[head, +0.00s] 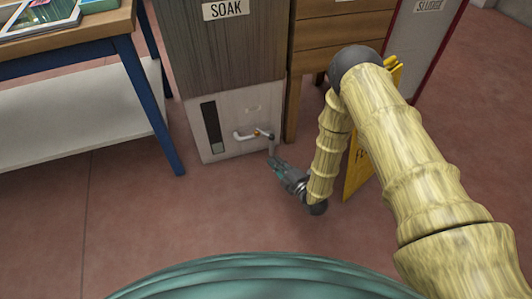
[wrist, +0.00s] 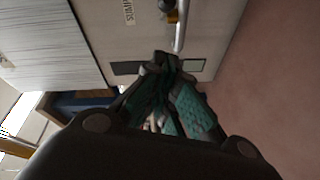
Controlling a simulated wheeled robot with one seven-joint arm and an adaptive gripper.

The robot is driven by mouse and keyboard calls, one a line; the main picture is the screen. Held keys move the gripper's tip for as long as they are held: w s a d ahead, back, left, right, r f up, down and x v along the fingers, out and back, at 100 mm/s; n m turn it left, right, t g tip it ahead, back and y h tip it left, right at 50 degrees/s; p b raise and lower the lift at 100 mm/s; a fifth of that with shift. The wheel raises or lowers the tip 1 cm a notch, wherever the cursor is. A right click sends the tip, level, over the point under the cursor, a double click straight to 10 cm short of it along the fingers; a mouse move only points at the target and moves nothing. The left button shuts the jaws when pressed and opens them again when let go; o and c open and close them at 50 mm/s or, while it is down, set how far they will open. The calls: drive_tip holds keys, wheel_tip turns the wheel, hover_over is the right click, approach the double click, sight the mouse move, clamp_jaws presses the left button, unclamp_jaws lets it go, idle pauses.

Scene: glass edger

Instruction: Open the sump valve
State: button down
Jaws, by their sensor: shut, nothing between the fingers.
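The sump valve (head: 258,132) sits on a pale pipe on the front of a white cabinet panel (head: 228,150), low near the floor. It has a small brass-coloured part, and a grey piece points down at its right end. In the wrist view the valve (wrist: 172,14) is at the top, with a pale metal bar hanging from it beside the "SUMP" label (wrist: 128,10). My gripper (head: 275,163) is just below and in front of the valve, near the floor. Its fingers (wrist: 165,62) are shut with nothing between them. I cannot tell whether the fingertips touch the bar.
A dark upright slot (head: 211,126) is on the panel left of the valve. A blue-legged table (head: 150,100) stands at left. A wooden cabinet (head: 325,45) and a yellow sign (head: 355,165) are at right, the sign partly behind my arm. The red floor in front is clear.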

sight(265, 134)
drive_tip(key=shift+w+a+f+n+t+y+b, duration=0.3)
drive_tip(key=shift+w+a+f+n+y+b, duration=0.25)
drive_tip(key=shift+w+a+n+y+b, duration=0.3)
drive_tip(key=shift+s+d, duration=0.1)
drive_tip(key=shift+d, duration=0.05)
drive_tip(key=w+a+b, duration=0.2)
drive_tip(key=w+b, duration=0.4)
drive_tip(key=w, duration=0.3)
drive_tip(key=shift+a+b, duration=0.2)
drive_tip(key=shift+b, duration=0.2)
drive_tip(key=shift+f, duration=0.1)
drive_tip(key=shift+w+d+n, duration=0.1)
drive_tip(key=shift+d+n, duration=0.05)
drive_tip(key=shift+n, duration=0.1)
